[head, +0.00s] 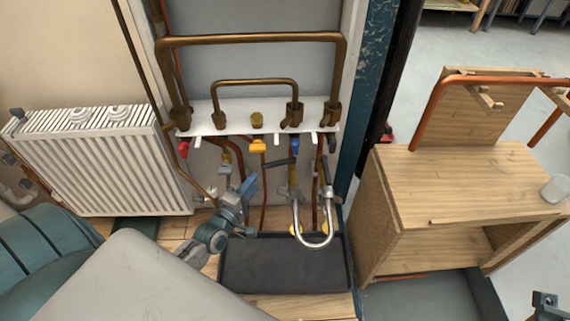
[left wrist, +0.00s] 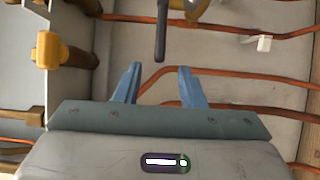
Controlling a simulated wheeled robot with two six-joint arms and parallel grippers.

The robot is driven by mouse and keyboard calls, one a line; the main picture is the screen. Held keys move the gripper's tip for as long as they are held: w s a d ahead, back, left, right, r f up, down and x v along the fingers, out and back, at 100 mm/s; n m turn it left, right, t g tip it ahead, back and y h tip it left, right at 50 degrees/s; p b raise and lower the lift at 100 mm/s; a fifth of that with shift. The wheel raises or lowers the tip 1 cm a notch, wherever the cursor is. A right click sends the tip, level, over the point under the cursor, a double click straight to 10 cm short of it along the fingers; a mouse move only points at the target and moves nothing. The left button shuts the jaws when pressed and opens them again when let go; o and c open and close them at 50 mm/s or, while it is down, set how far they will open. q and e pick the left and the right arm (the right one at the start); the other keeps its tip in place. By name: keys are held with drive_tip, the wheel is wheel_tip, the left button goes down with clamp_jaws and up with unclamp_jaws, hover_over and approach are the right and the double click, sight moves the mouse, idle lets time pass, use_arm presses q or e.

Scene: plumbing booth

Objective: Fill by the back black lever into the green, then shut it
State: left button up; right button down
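A black lever (head: 280,162) sticks out sideways from a brass valve on the pipes under the white rail. A second dark lever (head: 326,170) stands to its right, above a silver braided hose (head: 316,245) bent in a U. I cannot tell from the pictures which lever is the back one. My left gripper (head: 249,188) is open and empty, below and left of the sideways lever. In the left wrist view, a black lever (left wrist: 161,30) lies ahead of the blue fingers (left wrist: 160,85), between their lines and apart from them. No green-marked gauge face is readable.
A black tray (head: 285,265) lies under the pipes. Red, yellow and blue handles hang below the white rail (head: 215,115). A white radiator (head: 90,165) stands left, a wooden bench (head: 465,180) right. A dark part at the lower right corner may be my right gripper (head: 545,302).

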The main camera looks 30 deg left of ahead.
sight(265, 168)
use_arm(q)
drive_tip(key=w+b, duration=0.3)
drive_tip(key=w, duration=0.7)
drive_tip(key=shift+w, duration=0.35)
clamp_jaws()
